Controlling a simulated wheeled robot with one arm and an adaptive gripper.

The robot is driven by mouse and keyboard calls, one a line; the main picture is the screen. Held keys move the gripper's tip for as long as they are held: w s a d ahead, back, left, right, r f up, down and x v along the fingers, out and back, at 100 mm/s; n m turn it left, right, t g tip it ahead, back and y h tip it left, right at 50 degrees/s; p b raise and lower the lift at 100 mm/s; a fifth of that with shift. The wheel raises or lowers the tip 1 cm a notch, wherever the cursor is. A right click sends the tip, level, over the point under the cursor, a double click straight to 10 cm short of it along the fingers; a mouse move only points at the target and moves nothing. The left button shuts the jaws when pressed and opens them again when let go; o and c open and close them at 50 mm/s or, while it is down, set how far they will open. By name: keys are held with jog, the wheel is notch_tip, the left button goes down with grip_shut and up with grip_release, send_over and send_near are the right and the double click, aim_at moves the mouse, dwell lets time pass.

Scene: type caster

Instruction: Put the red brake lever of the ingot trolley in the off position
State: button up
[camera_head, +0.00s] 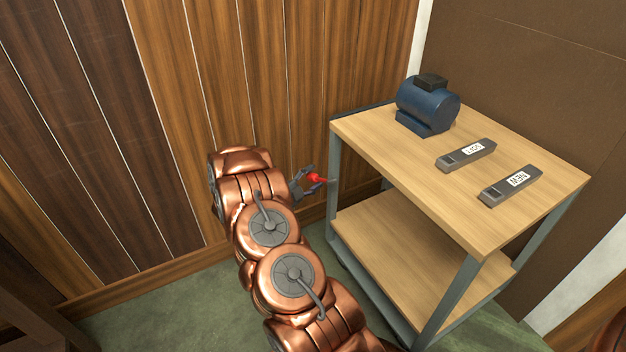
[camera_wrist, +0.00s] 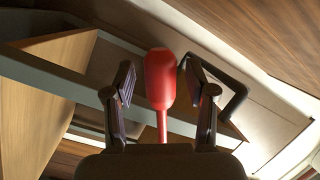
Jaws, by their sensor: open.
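The red brake lever (camera_head: 316,178) shows at the left side of the ingot trolley (camera_head: 376,160), a frame with two wooden shelves. In the wrist view the lever (camera_wrist: 160,84) has a thick red knob on a thinner red stem. My gripper (camera_head: 306,182) is at the lever in the head view, with my copper arm reaching up from the bottom. In the wrist view my gripper (camera_wrist: 162,92) is open, one finger on each side of the lever, with gaps visible. The lower end of the stem is hidden behind my gripper's body.
On the trolley top stand a blue motor-like block (camera_head: 428,106) and two grey bars with white labels, one nearer the back (camera_head: 466,155) and one marked NEW (camera_head: 511,186). A wood-panelled wall (camera_head: 290,80) stands behind. Green floor (camera_head: 160,312) is clear at the lower left.

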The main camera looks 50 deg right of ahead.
jog(key=shift+d, duration=0.2)
grip_shut()
dwell(0.5)
